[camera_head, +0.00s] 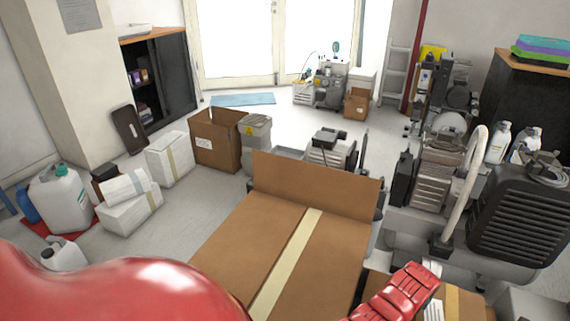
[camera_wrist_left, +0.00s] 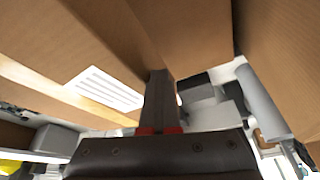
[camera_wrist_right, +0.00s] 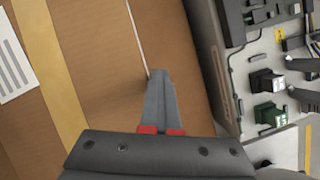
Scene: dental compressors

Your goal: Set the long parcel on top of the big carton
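A large brown carton with a pale tape strip (camera_head: 245,235) fills the lower middle of the head view, with an upright brown panel (camera_head: 315,187) at its far end. A second brown box with tape and a white label (camera_head: 452,300) shows at the lower right, cut off by the frame; I take it for the long parcel, but its full length is hidden. My right gripper (camera_wrist_right: 160,75) has its fingers together against or just over taped, labelled cardboard (camera_wrist_right: 95,70). My left gripper (camera_wrist_left: 160,75) also has its fingers together, near labelled cardboard (camera_wrist_left: 60,30). Contact is unclear.
White boxes (camera_head: 130,210), an open brown box (camera_head: 215,140) and a grey bin (camera_head: 255,135) stand on the left floor. Compressors (camera_head: 515,215) and bottles crowd the right. My red arm covers the lower left. Some floor is clear at the middle back.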

